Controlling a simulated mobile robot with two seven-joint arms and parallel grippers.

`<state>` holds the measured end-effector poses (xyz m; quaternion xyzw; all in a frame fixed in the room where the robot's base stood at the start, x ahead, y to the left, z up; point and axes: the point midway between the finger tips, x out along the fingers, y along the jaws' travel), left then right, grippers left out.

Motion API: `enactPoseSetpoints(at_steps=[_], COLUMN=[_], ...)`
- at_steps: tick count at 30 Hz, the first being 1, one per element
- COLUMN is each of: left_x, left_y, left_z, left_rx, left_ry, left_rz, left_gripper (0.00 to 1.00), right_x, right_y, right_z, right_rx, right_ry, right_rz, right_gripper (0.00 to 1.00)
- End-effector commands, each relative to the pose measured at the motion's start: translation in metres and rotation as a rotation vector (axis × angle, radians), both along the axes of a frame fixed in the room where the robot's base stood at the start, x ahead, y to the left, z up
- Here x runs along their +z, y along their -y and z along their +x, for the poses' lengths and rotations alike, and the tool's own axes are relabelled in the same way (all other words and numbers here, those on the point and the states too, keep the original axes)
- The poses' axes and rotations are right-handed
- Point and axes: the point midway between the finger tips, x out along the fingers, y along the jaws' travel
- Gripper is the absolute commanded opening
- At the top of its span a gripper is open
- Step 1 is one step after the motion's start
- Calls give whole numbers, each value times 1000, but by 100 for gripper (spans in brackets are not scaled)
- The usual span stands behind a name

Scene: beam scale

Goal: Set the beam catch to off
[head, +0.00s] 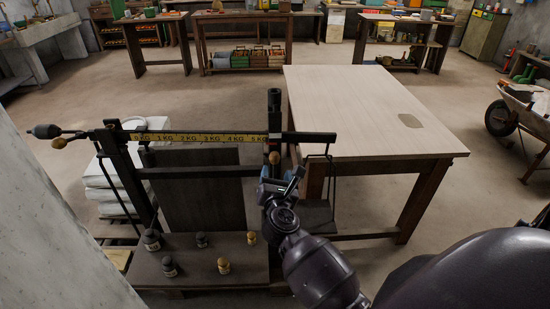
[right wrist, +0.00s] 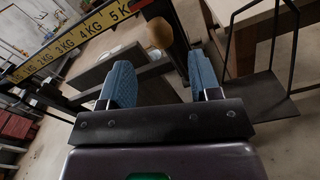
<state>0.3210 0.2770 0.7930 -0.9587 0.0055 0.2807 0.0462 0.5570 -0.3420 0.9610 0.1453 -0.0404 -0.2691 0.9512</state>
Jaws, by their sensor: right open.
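The beam scale's yellow marked bar (head: 205,138) runs across its dark frame, and it shows at upper left in the right wrist view (right wrist: 80,38). A round wooden knob (head: 274,157) sits at the post near the bar's right end. In the right wrist view the knob (right wrist: 159,33) appears beyond and between the fingertips. Another wooden knob (head: 58,143) is at the beam's far left; I cannot tell which knob belongs to the catch. My right gripper (head: 283,184) is open and empty, just below the right knob, apart from it. My left gripper is not in view.
Several small weights (head: 223,265) stand on the scale's dark base (head: 200,277). A hanging pan (head: 318,216) is to the right of my gripper. A pale-topped table (head: 365,105) stands behind right. White sacks (head: 105,180) are stacked at left.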

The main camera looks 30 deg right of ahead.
Motion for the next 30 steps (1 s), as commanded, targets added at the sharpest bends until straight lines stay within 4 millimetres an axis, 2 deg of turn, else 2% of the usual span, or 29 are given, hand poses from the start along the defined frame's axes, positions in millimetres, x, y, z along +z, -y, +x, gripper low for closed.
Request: enactPoseSetpoints(at_steps=[6,13,26,27,30], left_x=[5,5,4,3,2], left_y=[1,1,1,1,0], left_z=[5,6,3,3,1], left_rx=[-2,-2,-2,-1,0], left_ry=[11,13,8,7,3], left_rz=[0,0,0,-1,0], left_gripper=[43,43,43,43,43], right_x=[1,0,0,0,0], right_y=[20,35,40,40,40], right_z=[34,58,65,65,65], right_rx=[1,2,1,1,1], right_ry=[0,-1,-2,-2,-2], right_rz=[-5,-5,-4,-4,-4], right_gripper=[57,57,57,56,41])
